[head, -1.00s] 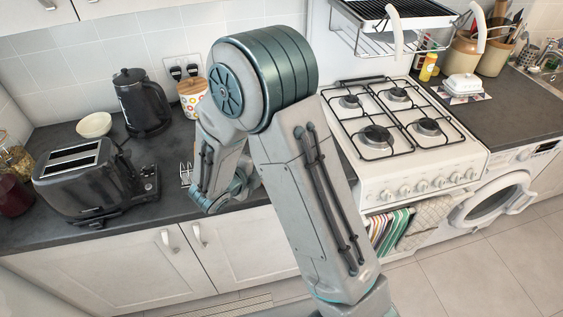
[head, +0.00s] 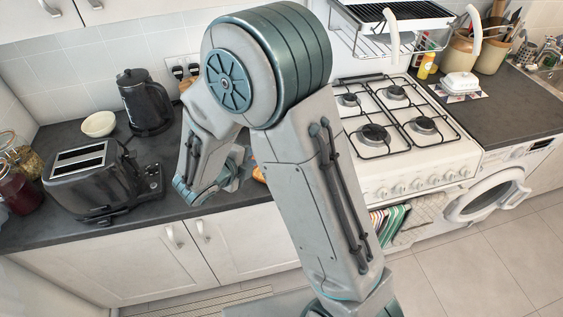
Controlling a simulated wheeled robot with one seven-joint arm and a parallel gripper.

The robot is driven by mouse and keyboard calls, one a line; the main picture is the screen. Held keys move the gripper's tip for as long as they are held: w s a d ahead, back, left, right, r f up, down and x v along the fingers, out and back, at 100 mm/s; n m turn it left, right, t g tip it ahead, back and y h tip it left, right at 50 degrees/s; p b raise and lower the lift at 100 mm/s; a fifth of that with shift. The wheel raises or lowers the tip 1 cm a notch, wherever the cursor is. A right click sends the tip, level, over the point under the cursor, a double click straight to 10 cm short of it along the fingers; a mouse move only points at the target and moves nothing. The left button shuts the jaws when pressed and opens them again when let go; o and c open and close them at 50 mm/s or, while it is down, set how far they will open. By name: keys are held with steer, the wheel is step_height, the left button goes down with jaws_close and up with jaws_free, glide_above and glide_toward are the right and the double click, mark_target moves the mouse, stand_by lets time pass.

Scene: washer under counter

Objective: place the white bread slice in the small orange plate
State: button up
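A small bit of something orange (head: 258,174) shows on the dark counter, just right of my forearm. It may be the rim of the small orange plate, but too little shows to be sure. I cannot make out the white bread slice in the head view. My arm stands in front of the middle of the counter and hides most of that area. The fingers of my gripper are hidden behind my own arm links, so what they hold cannot be seen.
A black toaster (head: 90,180), a black kettle (head: 145,103) and a white bowl (head: 98,124) stand on the left counter (head: 60,232). Jars stand at the far left. Right of my arm are a white gas stove (head: 425,165) and an open-doored washer (head: 490,195).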

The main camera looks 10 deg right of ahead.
steer(key=s+d+r+m+g+b, duration=0.25)
steer(key=s+d+m, duration=0.25)
steer(key=m, duration=0.6)
steer(key=s+d+r+m+g+b, duration=0.15)
steer(key=s+d+m+g, duration=0.35)
steer(key=m, duration=0.6)
steer(key=s+a+r+m+t+y+b, duration=0.2)
steer(key=s+m+y, duration=0.6)
steer(key=m, duration=1.5)
steer(key=shift+s+a+r, duration=0.15)
steer(key=shift+s, duration=0.65)
